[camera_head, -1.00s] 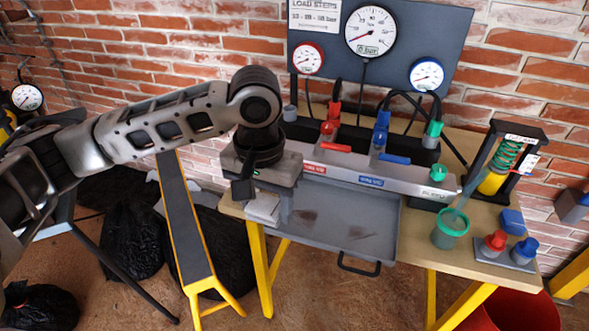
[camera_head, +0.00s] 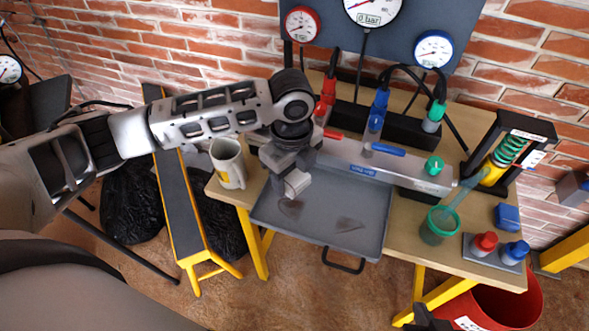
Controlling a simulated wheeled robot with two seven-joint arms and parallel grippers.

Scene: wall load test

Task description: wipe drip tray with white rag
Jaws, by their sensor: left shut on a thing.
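The grey drip tray (camera_head: 318,240) sticks out from the front of the bench, with a black handle on its front edge. My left gripper (camera_head: 296,182) is over the tray's back left part, shut on the small whitish folded rag (camera_head: 298,184). The rag is close above the left stain; I cannot tell whether it touches the tray. The fingers are mostly hidden by the wrist. A dark tip at the bottom edge looks like my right gripper (camera_head: 428,320); its jaws are not clear.
The valve manifold (camera_head: 385,172) runs behind the tray. A green cup (camera_head: 440,226), a blue block (camera_head: 507,217) and red and blue capped pieces stand at right. A red bucket (camera_head: 505,300) is below.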

